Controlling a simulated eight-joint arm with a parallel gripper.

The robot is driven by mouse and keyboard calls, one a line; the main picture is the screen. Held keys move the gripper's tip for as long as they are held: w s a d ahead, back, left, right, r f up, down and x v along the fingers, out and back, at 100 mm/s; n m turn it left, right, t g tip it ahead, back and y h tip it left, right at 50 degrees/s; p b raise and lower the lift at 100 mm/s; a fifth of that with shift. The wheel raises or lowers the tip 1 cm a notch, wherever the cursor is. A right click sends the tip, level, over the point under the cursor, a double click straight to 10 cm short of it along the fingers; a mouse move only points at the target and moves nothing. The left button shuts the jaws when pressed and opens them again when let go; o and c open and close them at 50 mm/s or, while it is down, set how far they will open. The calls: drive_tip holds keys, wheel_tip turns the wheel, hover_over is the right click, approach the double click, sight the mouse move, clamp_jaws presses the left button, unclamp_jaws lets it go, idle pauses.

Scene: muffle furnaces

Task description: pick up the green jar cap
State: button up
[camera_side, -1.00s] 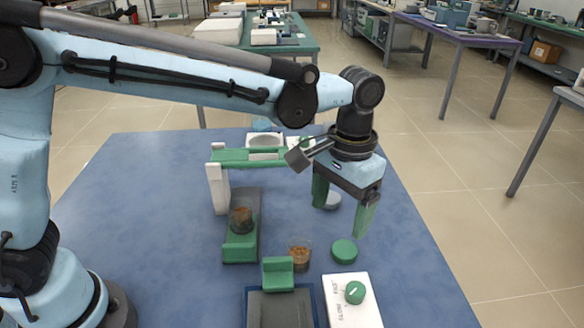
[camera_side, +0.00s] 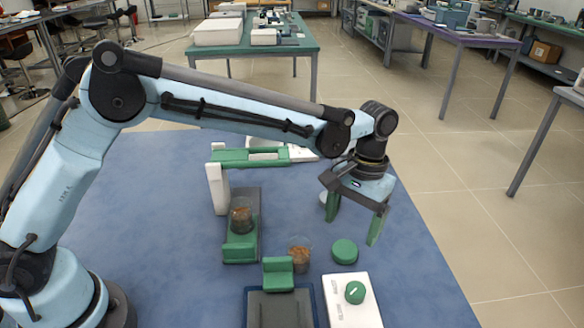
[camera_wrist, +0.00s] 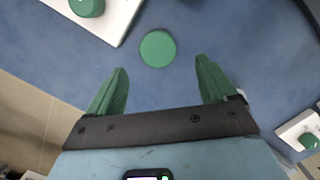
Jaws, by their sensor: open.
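The green jar cap (camera_side: 344,251) is a round, flat disc lying on the blue table, just behind a white box with a green knob. In the wrist view the cap (camera_wrist: 158,49) shows at the upper middle, just beyond the fingertips and between their lines. My gripper (camera_side: 355,228) has two green fingers pointing down, spread apart with nothing between them. It is above the table, a little behind the cap in the side view. The open gap also shows in the wrist view (camera_wrist: 161,65).
A glass beaker with brown contents (camera_side: 299,255) stands left of the cap. The white box (camera_side: 352,300) is in front of the cap. Bare blue table lies to the right.

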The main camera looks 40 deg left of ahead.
sight(345, 249)
drive_tip(key=shift+s+f, duration=0.25)
drive_tip(key=shift+f, duration=0.6)
drive_tip(key=shift+s+f, duration=0.2)
drive_tip(key=shift+f, duration=0.7)
drive_tip(key=shift+s+f, duration=0.25)
drive_tip(key=shift+f, duration=0.6)
drive_tip(key=c, duration=1.1)
